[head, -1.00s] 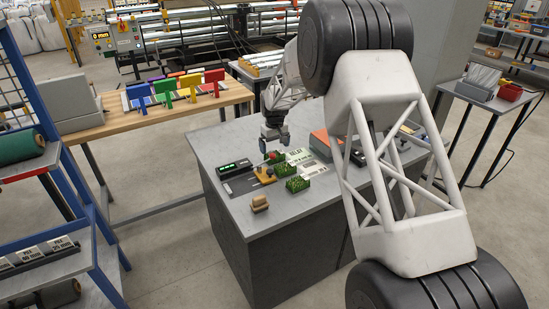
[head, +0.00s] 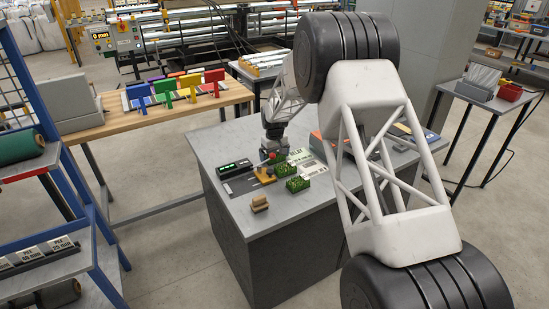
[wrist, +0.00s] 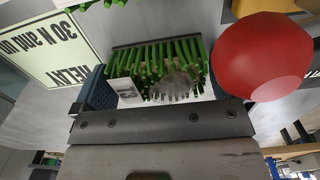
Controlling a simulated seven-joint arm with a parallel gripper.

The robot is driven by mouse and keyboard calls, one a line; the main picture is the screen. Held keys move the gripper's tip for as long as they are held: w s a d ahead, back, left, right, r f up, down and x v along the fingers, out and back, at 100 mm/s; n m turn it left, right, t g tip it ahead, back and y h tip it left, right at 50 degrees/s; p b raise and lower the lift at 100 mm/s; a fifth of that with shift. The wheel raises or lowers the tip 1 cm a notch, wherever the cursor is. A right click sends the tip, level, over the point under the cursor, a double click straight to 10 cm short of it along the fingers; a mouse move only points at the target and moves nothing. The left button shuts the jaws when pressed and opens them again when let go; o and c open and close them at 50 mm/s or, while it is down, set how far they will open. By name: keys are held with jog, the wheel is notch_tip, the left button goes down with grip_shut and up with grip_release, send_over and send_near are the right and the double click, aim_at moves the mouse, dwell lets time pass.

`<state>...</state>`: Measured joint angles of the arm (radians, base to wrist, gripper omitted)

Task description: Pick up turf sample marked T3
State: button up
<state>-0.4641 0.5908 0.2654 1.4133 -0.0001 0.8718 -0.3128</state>
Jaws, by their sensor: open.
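The turf sample marked T3 (wrist: 160,62) is a block of upright green bristles with a greyish patch and a white T3 tag (wrist: 124,90). It fills the middle of the wrist view. In the head view it is the farther green block (head: 281,169) on the grey bench. My gripper (wrist: 155,92) is open at the block, with a blue finger pad showing at its left; the other finger is mostly hidden. In the head view my gripper (head: 274,152) hangs low over the bench beside T3. I cannot tell whether it touches.
A red ball-shaped knob (wrist: 262,57) is close on the right of the wrist view. A printed sign (wrist: 55,48) lies on the left. A second turf block (head: 297,184) sits nearer the bench edge. A dark display unit (head: 235,168) and a wooden block (head: 259,203) are left.

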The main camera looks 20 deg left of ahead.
jog(key=c, duration=0.8)
jog(key=shift+r, duration=5.05)
